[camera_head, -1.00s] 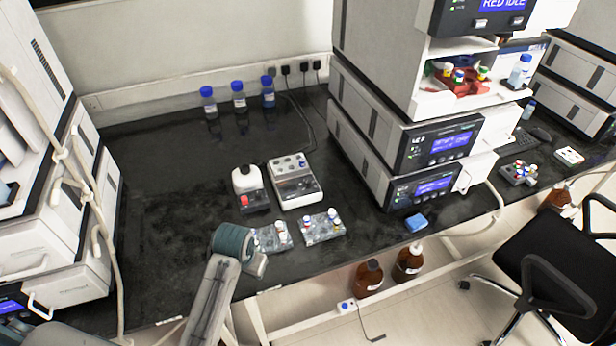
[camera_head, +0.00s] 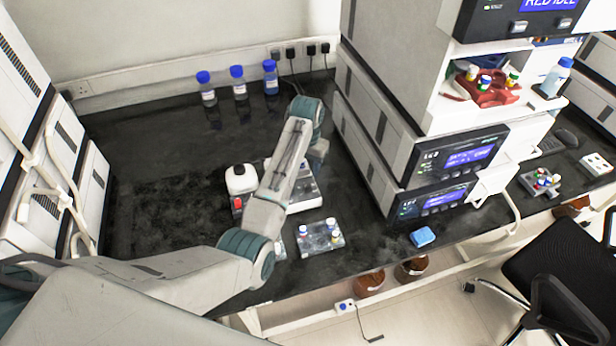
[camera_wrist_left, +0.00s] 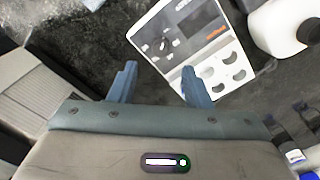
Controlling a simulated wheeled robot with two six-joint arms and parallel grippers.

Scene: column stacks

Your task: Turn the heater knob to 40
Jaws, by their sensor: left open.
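The heater (camera_head: 307,191) is a white and grey box on the black bench, partly hidden behind my left arm in the head view. In the left wrist view, the heater (camera_wrist_left: 168,25) shows its top with several dark holes, an orange-red patch and small dark marks on a grey panel. In the head view, the gripper (camera_head: 318,150) is mostly hidden behind my wrist. My right gripper is not in view.
A white bottle (camera_head: 241,179) stands left of the heater. A clear vial rack (camera_head: 320,238) is in front. Stacked instruments (camera_head: 400,150) rise close on the right. Blue-capped bottles (camera_head: 238,85) stand at the back. The bench's left part is clear.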

